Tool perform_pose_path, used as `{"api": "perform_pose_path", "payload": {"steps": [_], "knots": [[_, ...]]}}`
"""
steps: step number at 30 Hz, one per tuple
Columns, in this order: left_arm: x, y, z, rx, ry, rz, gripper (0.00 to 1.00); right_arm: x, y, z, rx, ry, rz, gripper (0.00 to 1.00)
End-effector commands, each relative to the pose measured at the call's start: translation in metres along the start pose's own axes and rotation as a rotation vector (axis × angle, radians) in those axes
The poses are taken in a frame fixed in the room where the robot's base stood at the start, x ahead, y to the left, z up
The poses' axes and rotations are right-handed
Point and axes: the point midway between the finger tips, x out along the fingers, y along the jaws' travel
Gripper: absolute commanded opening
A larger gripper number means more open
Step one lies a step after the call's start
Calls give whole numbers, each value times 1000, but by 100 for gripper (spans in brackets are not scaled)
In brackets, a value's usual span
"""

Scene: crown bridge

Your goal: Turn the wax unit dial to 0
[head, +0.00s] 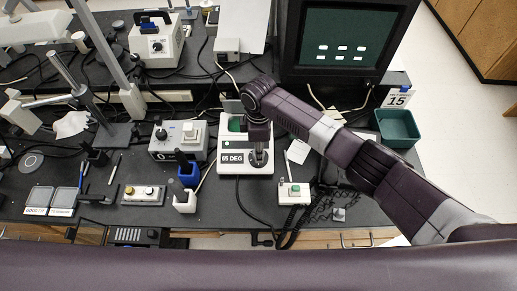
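A white box labelled "65 DEG" (232,168), with a green window or well (236,124) on top, stands in the middle of the bench; it looks like the wax unit. My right gripper (259,158) points down over the right part of its top. The gripper hides what lies beneath it, so I cannot see the dial or its setting there. I cannot tell whether the fingers touch anything or are open or shut. My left gripper is not in view.
A white box with a black knob (161,134) stands to the left, with blue (187,170) and white (185,202) holders in front. A small switch box (294,193) and coiled cable lie to the right. A green tray (397,128) and dark monitor (344,42) stand farther right and behind.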

Motion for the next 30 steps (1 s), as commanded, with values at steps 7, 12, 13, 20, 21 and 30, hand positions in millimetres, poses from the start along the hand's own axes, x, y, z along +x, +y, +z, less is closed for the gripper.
{"api": "perform_pose_path", "payload": {"steps": [7,12,13,20,21,30], "knots": [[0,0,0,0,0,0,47,-1,1,0,-35,1,3,5],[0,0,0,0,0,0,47,-1,1,0,-37,1,3,5],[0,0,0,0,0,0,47,-1,1,0,-37,1,3,5],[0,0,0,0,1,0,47,-1,1,0,-36,1,3,37],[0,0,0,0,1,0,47,-1,1,0,-36,1,3,41],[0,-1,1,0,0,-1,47,-1,0,0,-35,0,1,47]]}}
